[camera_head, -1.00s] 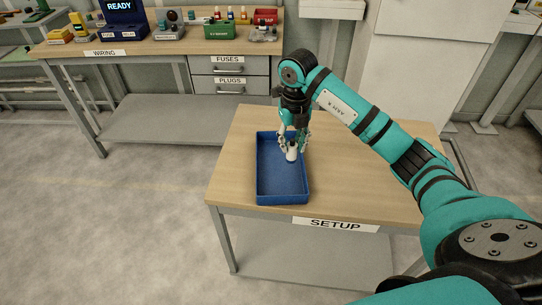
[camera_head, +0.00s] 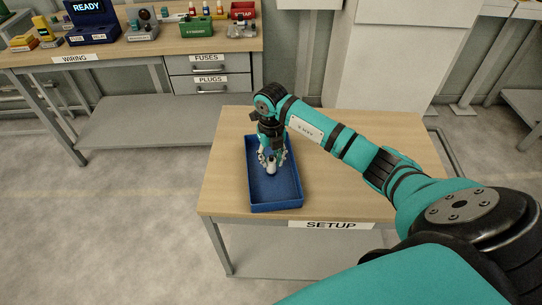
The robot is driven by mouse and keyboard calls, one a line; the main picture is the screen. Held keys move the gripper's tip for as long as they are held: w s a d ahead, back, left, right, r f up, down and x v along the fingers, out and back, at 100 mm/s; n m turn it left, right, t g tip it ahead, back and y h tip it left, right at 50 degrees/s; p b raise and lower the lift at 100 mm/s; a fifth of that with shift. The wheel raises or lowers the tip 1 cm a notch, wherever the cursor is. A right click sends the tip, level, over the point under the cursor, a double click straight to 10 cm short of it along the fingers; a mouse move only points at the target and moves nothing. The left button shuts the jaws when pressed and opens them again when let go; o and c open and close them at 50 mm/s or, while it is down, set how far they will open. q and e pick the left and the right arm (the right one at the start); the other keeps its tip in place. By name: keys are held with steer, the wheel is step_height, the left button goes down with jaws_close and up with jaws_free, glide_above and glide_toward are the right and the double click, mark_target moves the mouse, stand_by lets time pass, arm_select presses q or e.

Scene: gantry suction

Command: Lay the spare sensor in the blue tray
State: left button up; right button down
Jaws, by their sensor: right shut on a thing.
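The blue tray (camera_head: 276,202) lies on the wooden top of the SETUP table, near its left front. My right gripper (camera_head: 271,163) points down into the tray and is shut on a small pale cylindrical thing (camera_head: 271,169), which looks like the spare sensor. The thing is inside the tray's outline, toward the back half. I cannot tell whether it touches the tray floor. The fingers hide its upper part. My left gripper is not in view.
The SETUP table (camera_head: 360,190) is bare to the right of the tray. Open floor lies at left.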

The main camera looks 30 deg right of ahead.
mark_target(271, 160)
steer(key=shift+f, duration=0.25)
steer(key=c, duration=1.3)
jaws_free()
steer(key=shift+o, duration=1.4)
steer(key=shift+r, duration=0.45)
arm_select(q)
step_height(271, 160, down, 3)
steer(key=b, duration=0.2)
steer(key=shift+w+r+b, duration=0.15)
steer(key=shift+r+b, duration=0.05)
steer(key=shift+b, duration=0.15)
arm_select(e)
step_height(271, 160, up, 12)
steer(key=shift+f, duration=0.25)
